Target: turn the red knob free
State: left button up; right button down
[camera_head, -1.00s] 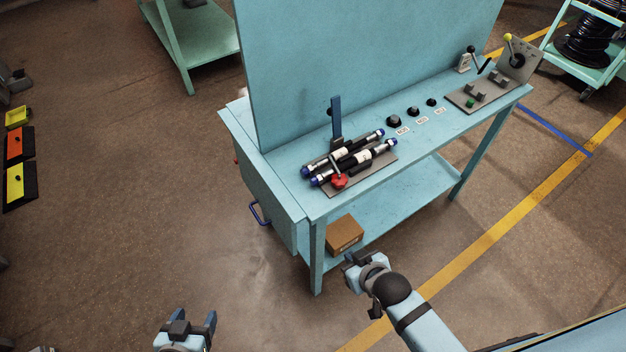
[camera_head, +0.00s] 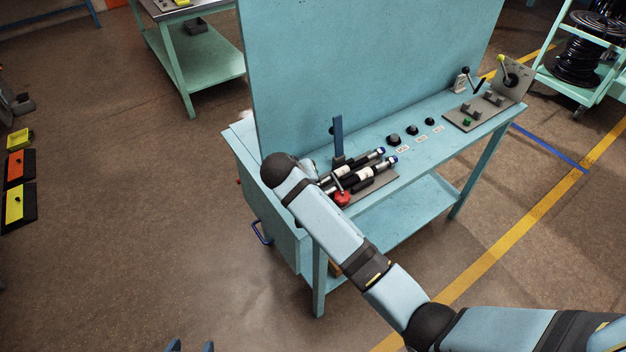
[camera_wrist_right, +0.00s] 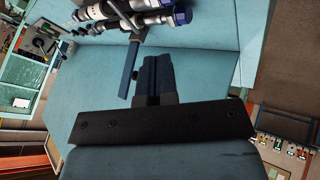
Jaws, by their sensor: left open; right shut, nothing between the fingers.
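The red knob (camera_head: 342,198) sits at the front of a grey plate on the bench, beside two black hoses (camera_head: 368,172) with white labels and metal ends. My right arm reaches over the bench's left end, with its wrist just left of the hoses and knob. In the head view the wrist hides the right fingers and the hoses' left ends. In the right wrist view my right gripper (camera_wrist_right: 154,75) is shut and empty, below the blue-capped hoses (camera_wrist_right: 135,18); the knob cannot be made out there. My left gripper (camera_head: 190,347) is open at the bottom edge, far from the bench.
A blue upright lever (camera_head: 338,137) stands behind the hoses, close to my right wrist. A tall blue panel (camera_head: 360,70) backs the bench (camera_head: 440,145). Black knobs (camera_head: 393,140) and a lever plate (camera_head: 485,110) lie to the right.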

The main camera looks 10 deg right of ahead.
aim_at(327, 189)
jog(key=x, duration=0.7)
jog(key=shift+d+f+p, duration=0.1)
jog(key=shift+p, duration=0.2)
jog(key=d, duration=0.2)
jog(key=w+d+p, duration=0.1)
jog(key=shift+d+f, duration=0.1)
jog(key=shift+f, duration=0.15)
jog(key=shift+d+f, duration=0.1)
jog(key=shift+d, duration=0.4)
jog(key=shift+a, duration=0.15)
